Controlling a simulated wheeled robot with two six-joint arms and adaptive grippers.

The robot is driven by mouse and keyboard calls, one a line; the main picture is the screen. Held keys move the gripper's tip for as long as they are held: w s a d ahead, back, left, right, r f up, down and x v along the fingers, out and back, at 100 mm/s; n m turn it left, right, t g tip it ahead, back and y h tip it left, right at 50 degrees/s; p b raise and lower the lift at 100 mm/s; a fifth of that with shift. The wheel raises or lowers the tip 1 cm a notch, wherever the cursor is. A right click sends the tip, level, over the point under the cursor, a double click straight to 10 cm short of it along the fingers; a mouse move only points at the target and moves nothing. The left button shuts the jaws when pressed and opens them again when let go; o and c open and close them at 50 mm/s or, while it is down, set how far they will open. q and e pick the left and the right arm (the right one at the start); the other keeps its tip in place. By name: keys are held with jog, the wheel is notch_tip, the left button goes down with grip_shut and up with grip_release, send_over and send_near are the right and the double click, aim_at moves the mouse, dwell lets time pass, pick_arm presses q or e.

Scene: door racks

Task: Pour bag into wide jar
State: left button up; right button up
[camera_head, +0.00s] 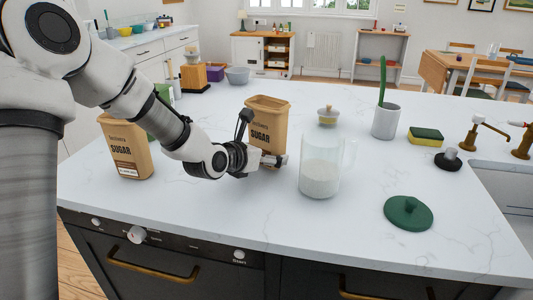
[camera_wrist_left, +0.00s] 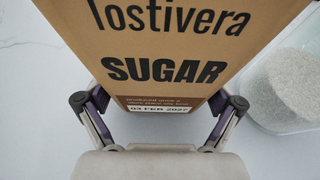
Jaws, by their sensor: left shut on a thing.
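A brown paper sugar bag (camera_head: 268,122) stands upright, with its lower part between the fingers of my left gripper (camera_head: 284,160). In the left wrist view the bag (camera_wrist_left: 165,68) shows its SUGAR print, and the left gripper's fingers (camera_wrist_left: 160,120) are shut on its sides. I cannot tell whether its base touches the counter. A clear wide jar (camera_head: 320,165) stands just to the right, lidless, with pale grains in its lower part. The jar's contents (camera_wrist_left: 290,85) also show at the right of the left wrist view. My right gripper is not in view.
A second sugar bag (camera_head: 127,147) stands at the left. A green lid (camera_head: 408,212) lies at the right front. A small lidded jar (camera_head: 327,117), a white mug with a cactus (camera_head: 385,122) and a sponge (camera_head: 426,137) stand behind. The front middle of the counter is clear.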

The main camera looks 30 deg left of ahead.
aim_at(260, 136)
pick_arm(q)
jog(key=shift+r, duration=0.1)
notch_tip(260, 136, up, 5)
jog(key=p, duration=0.4)
jog(key=shift+p, duration=0.3)
jog(key=shift+s, duration=0.1)
jog(key=shift+f, duration=0.2)
